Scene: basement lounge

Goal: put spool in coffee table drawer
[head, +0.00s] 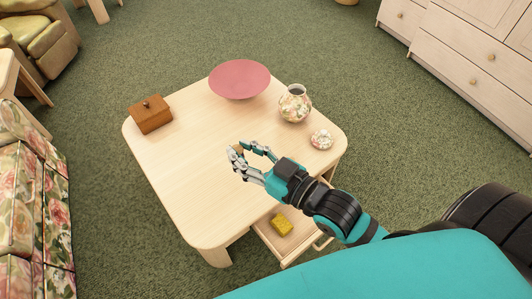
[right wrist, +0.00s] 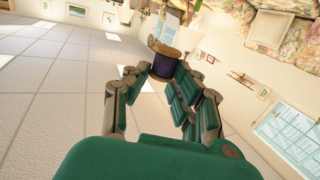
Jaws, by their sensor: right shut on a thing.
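My right gripper (head: 241,149) is over the middle of the coffee table (head: 185,180), above its top. In the right wrist view the fingers of my right gripper (right wrist: 160,82) are shut on the spool (right wrist: 161,69), which has dark purple thread and tan ends. In the head view the spool is mostly hidden by the fingers. The coffee table drawer (head: 295,254) is pulled open at the table's near right side, below and partly behind my right arm. A yellow block (head: 282,224) lies in it. My left gripper is not in view.
On the tabletop stand a brown wooden box (head: 150,115), a pink bowl (head: 239,79), a floral vase (head: 295,104) and a small floral dish (head: 321,139). The left and near parts of the top are clear. A floral sofa (head: 30,210) stands at left.

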